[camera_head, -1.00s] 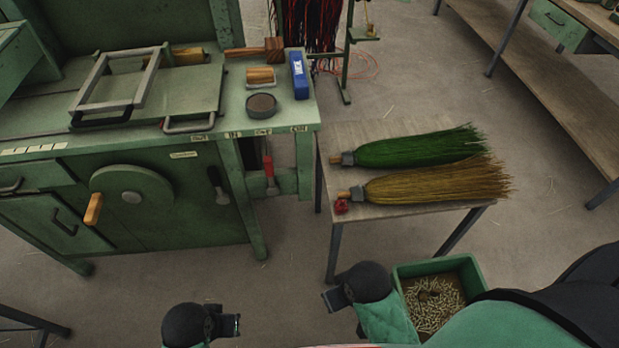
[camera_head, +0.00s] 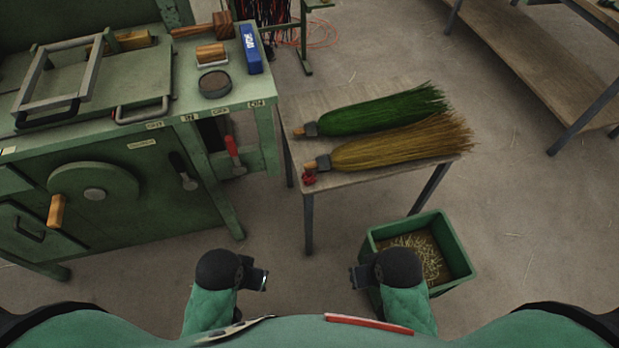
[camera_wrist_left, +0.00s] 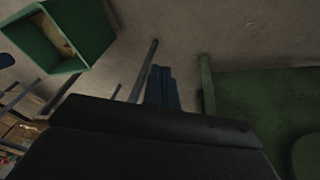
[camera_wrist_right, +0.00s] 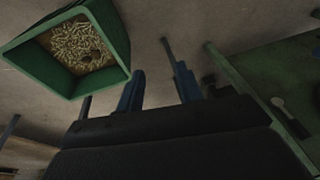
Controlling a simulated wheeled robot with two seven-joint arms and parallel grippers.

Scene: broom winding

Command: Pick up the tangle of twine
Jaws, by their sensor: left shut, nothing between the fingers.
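I cannot tell for certain which thing is the tangle of twine. A small red bundle (camera_head: 310,178) lies at the left edge of the small table, by the handle end of the tan broom. A small brown clump (camera_wrist_right: 96,54) shows among the pale bits in the green bin, in the right wrist view. My left gripper (camera_head: 264,279) is shut and empty in front of the table; its fingers sit together in the left wrist view (camera_wrist_left: 162,88). My right gripper (camera_head: 356,277) is beside the bin, its fingers apart and empty in the right wrist view (camera_wrist_right: 158,88).
A green broom (camera_head: 380,111) and a tan broom (camera_head: 400,144) lie on the small table (camera_head: 300,103). The green bin (camera_head: 455,245) stands on the floor at the right. A green workbench (camera_head: 150,190) fills the left. Orange cord (camera_head: 322,32) lies on the floor behind.

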